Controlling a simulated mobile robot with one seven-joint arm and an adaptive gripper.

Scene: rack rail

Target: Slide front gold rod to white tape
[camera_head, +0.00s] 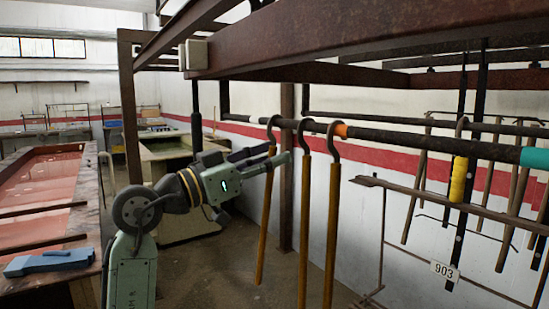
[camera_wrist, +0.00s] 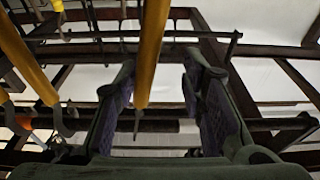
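Three gold rods hang by dark hooks from a dark rail (camera_head: 400,136) in the head view. The leftmost gold rod (camera_head: 264,215) is at my gripper (camera_head: 270,160), its hook just right of the white tape (camera_head: 262,120). The middle rod (camera_head: 304,230) and right rod (camera_head: 332,230) hang to its right, clear of my gripper. I cannot tell which the task calls front. In the wrist view my gripper (camera_wrist: 162,90) is open, with a gold rod (camera_wrist: 151,45) between its fingers, nearer the left one. Contact is unclear.
Orange tape (camera_head: 340,130) and teal tape (camera_head: 535,157) mark the rail farther right. A yellow-gripped piece (camera_head: 459,180) hangs there. A rusty beam (camera_head: 350,40) crosses overhead. A bench with a blue tool (camera_head: 50,262) stands left.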

